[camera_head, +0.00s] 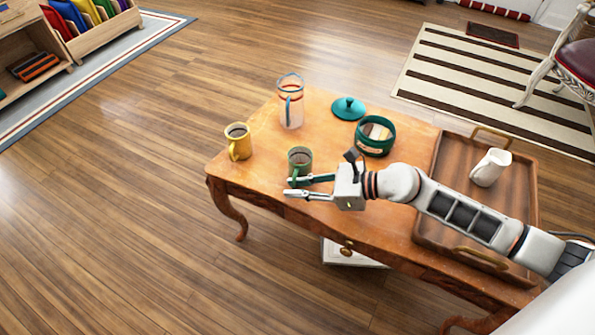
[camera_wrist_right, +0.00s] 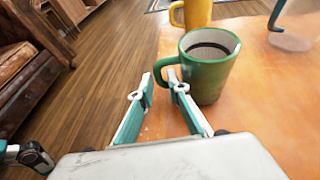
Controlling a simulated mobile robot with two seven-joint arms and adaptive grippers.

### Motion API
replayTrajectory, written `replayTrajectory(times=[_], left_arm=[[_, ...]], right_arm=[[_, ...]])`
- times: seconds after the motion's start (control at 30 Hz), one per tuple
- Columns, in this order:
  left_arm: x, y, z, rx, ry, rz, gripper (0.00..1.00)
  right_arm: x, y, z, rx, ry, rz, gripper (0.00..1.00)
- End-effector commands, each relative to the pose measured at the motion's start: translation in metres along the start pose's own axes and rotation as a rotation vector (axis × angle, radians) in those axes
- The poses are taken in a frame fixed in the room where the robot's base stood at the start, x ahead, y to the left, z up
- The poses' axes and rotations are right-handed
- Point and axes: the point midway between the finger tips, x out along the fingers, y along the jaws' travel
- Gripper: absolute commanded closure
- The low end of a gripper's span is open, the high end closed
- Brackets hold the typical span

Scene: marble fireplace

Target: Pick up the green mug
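The green mug (camera_head: 300,160) stands upright on the wooden table near its front edge, with dark contents. In the right wrist view the mug (camera_wrist_right: 208,75) has its handle (camera_wrist_right: 163,68) turned left toward my fingertips. My right gripper (camera_head: 289,187) reaches in from the right, on the near side of the mug. Its fingers are apart. In the right wrist view the gripper (camera_wrist_right: 160,88) has its tips around the line of the handle, and the right finger overlaps the handle's lower part. I cannot tell whether they touch.
On the table (camera_head: 262,140) are a yellow mug (camera_head: 238,142) to the left, a glass pitcher (camera_head: 290,105) behind, a teal lid (camera_head: 348,108) and a green canister (camera_head: 375,137). A wooden tray (camera_head: 450,175) with a white jug (camera_head: 491,167) is at right.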

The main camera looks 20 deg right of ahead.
Motion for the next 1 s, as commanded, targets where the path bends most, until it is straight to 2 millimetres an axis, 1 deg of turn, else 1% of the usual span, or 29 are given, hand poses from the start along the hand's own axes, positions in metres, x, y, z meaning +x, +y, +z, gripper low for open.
replayTrajectory(times=[0.03,0.1,0.33,0.37,0.4,0.43,0.8,0.87,1.0], left_arm=[[0.000,0.001,0.001,-0.009,0.000,0.002,0.44],[0.000,0.002,0.001,-0.017,0.002,0.004,0.44],[0.000,0.003,-0.001,-0.020,0.005,0.006,0.44],[0.000,0.003,-0.001,-0.020,0.005,0.006,0.44],[0.000,0.003,-0.001,-0.020,0.005,0.006,0.44],[0.000,0.003,-0.001,-0.020,0.005,0.006,0.44],[0.000,0.003,-0.002,-0.017,0.007,0.005,0.44],[0.000,0.002,-0.004,-0.010,0.009,0.004,0.44],[0.000,-0.003,-0.011,0.032,0.015,-0.007,0.44]], right_arm=[[0.005,-0.001,0.000,0.000,-0.001,-0.001,0.84],[0.009,-0.001,0.001,-0.001,-0.002,-0.001,0.84],[0.009,-0.001,0.002,-0.002,-0.002,-0.001,0.84],[0.009,-0.001,0.002,-0.002,-0.002,-0.001,0.89],[0.009,-0.001,0.002,-0.002,-0.002,-0.001,0.99],[0.009,-0.001,0.002,-0.002,-0.002,-0.001,1.00],[0.009,-0.001,0.004,-0.004,-0.004,-0.002,1.00],[0.008,-0.002,0.007,-0.005,-0.004,-0.003,1.00],[0.004,-0.003,0.020,-0.009,-0.008,-0.004,1.00]])
